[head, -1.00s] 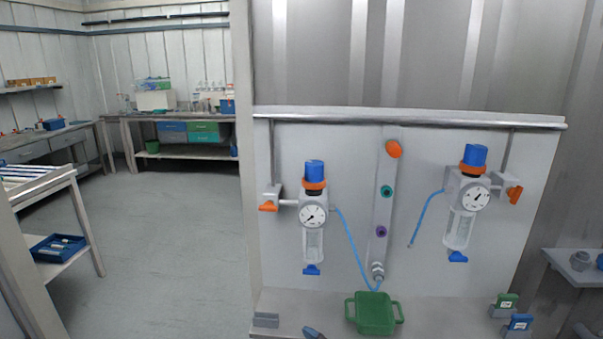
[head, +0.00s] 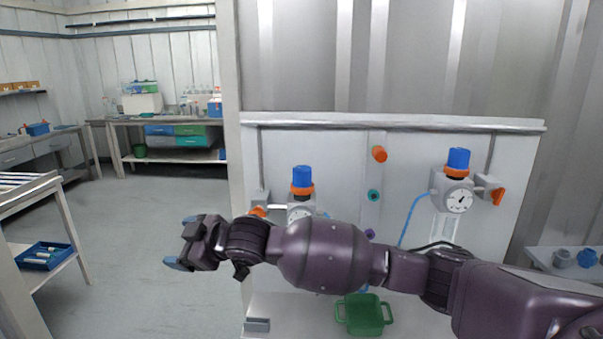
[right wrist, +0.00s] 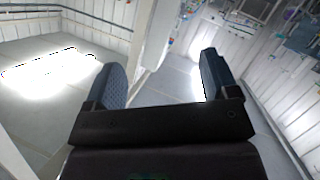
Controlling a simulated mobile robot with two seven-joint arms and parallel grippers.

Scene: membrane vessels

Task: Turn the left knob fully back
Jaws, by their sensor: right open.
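The left regulator's blue knob (head: 301,176) stands upright above an orange ring (head: 302,190) on the left side of the panel. Its gauge (head: 300,212) is partly covered, and the body below is hidden behind my right arm. My right gripper (head: 180,250) reaches across from the right and is left of the panel, out over the floor, below and left of the knob. In the right wrist view the gripper (right wrist: 155,85) is open, with nothing between its fingers. My left gripper is not in view.
The right regulator has a blue knob (head: 458,160) and gauge (head: 459,201). An orange lever (head: 258,212) is beside the left regulator. A green tray (head: 364,315) sits on the ledge below the arm. A wall edge (head: 229,80) borders the panel's left side.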

